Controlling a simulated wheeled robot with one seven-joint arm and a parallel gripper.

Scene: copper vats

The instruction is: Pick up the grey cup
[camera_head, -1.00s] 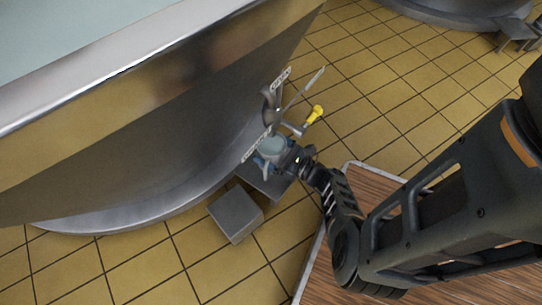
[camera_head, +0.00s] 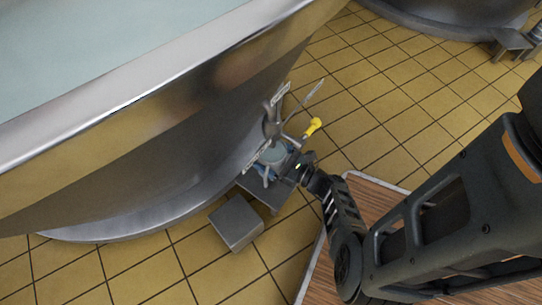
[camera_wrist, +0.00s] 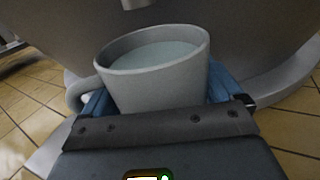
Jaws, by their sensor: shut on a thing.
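The grey cup (camera_wrist: 155,80) fills the middle of the wrist view, upright, with a pale surface inside and its handle at the left. My gripper (camera_wrist: 155,100) is shut on the cup, with blue fingers on both sides of its body. In the head view the cup (camera_head: 272,155) is small and partly hidden by my gripper (camera_head: 274,166). It is at the small grey stand beside the vat. I cannot tell whether the cup's base touches the stand.
The large metal vat (camera_head: 180,130) rises close behind the cup. A grey block (camera_head: 237,222) stands at front left. Tiled floor (camera_head: 400,80) is open at right.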

